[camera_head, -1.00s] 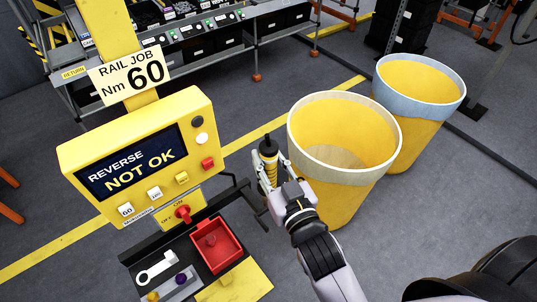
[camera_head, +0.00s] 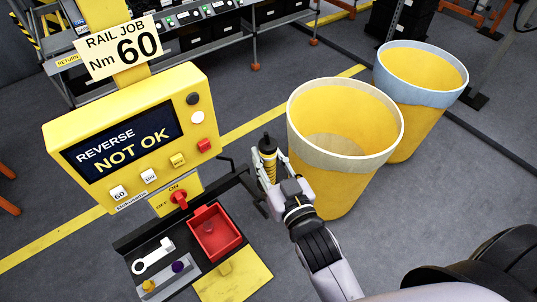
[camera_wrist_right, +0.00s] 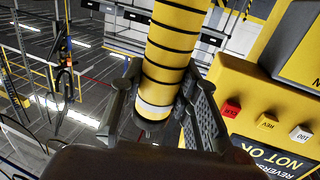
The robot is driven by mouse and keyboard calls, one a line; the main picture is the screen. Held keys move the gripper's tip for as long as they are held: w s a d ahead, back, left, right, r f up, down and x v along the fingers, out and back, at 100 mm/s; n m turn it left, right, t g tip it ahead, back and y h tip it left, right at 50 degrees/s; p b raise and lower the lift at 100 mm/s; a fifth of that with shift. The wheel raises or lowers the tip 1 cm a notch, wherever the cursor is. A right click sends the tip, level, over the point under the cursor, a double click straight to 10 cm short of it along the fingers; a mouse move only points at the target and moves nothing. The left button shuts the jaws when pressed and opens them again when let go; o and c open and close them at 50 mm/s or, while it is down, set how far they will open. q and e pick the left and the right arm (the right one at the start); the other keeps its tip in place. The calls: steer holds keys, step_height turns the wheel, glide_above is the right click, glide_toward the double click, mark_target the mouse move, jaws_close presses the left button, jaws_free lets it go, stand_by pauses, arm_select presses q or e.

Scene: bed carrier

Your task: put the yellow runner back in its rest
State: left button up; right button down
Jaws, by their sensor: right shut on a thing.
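The yellow runner (camera_head: 267,165), a yellow tool with black bands and a dark end, is upright in my right gripper (camera_head: 273,182). In the right wrist view the runner (camera_wrist_right: 165,70) stands between the two fingers (camera_wrist_right: 155,112), which are shut on it. The gripper is right of the yellow control box and just left of the nearer yellow bin. A dark bent bracket (camera_head: 229,164) juts from the stand beside the gripper; it may be the rest, but I cannot tell. My left gripper is not in view.
The yellow control box (camera_head: 190,95) reads "REVERSE NOT OK". Below it are a red tray (camera_head: 232,226) and a wrench (camera_head: 152,255). Two yellow bins, one white-rimmed (camera_head: 393,150) and one blue-rimmed (camera_head: 455,93), stand close on the right. A rack (camera_head: 256,68) stands behind.

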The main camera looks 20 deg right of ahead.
stand_by(0.5)
steer(key=shift+p, duration=0.5)
stand_by(0.6)
steer(key=shift+f+b, duration=3)
steer(key=shift+f, duration=1.4)
steer(key=c, duration=1.1)
jaws_free()
steer(key=shift+s+f, duration=0.1)
steer(key=shift+f, duration=0.25)
steer(key=s, duration=0.8)
steer(key=s+d, duration=0.1)
steer(key=s, duration=0.3)
steer(key=shift+r, duration=0.25)
